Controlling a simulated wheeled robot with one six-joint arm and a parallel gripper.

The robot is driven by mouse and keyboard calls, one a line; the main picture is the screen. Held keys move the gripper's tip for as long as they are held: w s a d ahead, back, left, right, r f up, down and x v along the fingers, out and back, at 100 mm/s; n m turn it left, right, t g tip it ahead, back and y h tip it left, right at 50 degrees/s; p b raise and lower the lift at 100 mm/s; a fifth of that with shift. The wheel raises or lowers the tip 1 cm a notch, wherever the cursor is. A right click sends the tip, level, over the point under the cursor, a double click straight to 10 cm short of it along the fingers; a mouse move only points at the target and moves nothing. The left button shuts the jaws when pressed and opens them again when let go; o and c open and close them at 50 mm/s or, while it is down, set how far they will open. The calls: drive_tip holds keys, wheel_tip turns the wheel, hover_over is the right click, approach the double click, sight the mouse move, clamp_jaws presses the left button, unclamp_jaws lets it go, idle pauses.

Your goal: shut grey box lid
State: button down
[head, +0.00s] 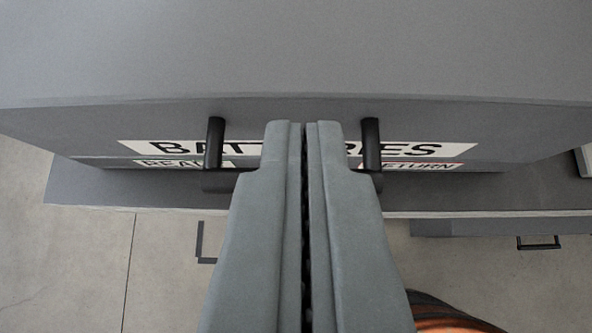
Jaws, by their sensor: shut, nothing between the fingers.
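The grey box lid (300,55) fills the upper part of the head view. Its front face has a white label reading BATTERIES (160,148), partly covered by my gripper. A black handle (214,145) with two posts stands out from that face; its middle is hidden behind my fingers. Just below the lid's front edge are the READY (165,163) and RETURN (430,167) labels, seen at a steep angle. The lid looks down or nearly down; I cannot tell if a small gap is left. My gripper (304,126) is shut and empty, its fingertips in front of the lid between the handle posts. Contact is unclear.
A grey ledge (110,190) runs below the box front. Pale floor (75,270) shows below it, with a dark angled piece (201,245) at left. At right is another grey body (470,228) with a small black handle (538,243). The lower left is clear.

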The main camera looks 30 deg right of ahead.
drive_tip(key=s+a+f, duration=0.1)
drive_tip(key=s+a, duration=0.3)
drive_tip(key=s, duration=0.3)
drive_tip(key=shift+s+a, duration=0.3)
drive_tip(key=shift+a, duration=0.05)
drive_tip(key=s+d+r+n+t+y, duration=0.1)
drive_tip(key=s+r+n+t+y, duration=0.2)
drive_tip(key=r, duration=0.5)
drive_tip(key=s+d+r+n+t+y, duration=0.2)
drive_tip(key=s+r+t, duration=0.3)
drive_tip(key=s+r, duration=0.3)
drive_tip(key=shift+s+d+r+n+y, duration=0.25)
drive_tip(key=shift+r+n+y, duration=0.2)
drive_tip(key=shift+n, duration=0.45)
